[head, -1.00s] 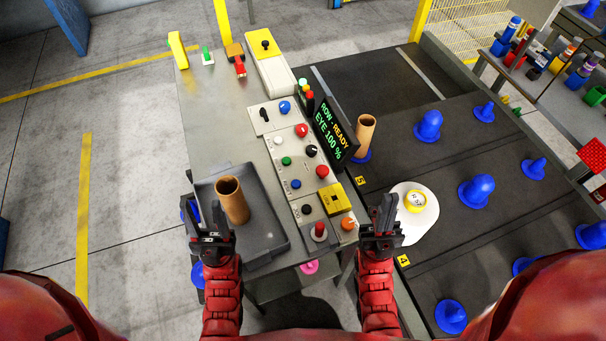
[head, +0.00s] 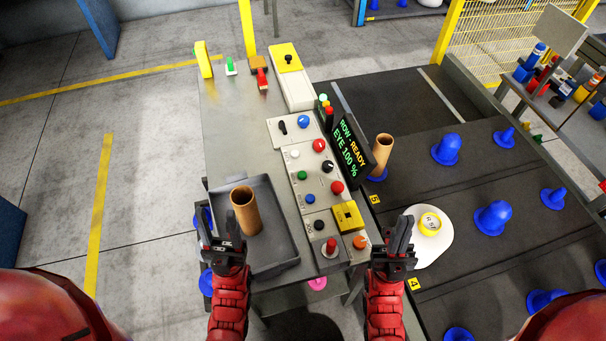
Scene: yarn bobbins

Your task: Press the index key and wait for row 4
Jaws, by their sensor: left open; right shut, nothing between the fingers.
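The control panel (head: 309,175) runs along the right side of the metal table, with several coloured buttons and knobs. Their labels are too small to read, so I cannot tell which is the index key. The dark display (head: 347,150) reads "ROW - READY" and "EYE 100 %". A yellow plate marked 4 (head: 413,284) and one marked 5 (head: 375,199) sit on the dark peg bed. My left gripper (head: 222,232) is open and empty over the tray's near left side. My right gripper (head: 400,240) is shut and empty, right of the panel's near end, touching no button.
A brown tube (head: 245,212) stands in the grey tray (head: 277,240). Another tube (head: 382,155) stands on the peg bed. A white disc (head: 437,250) with a yellow-rimmed label lies beside my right gripper. Several blue pegs (head: 493,217) stand to the right.

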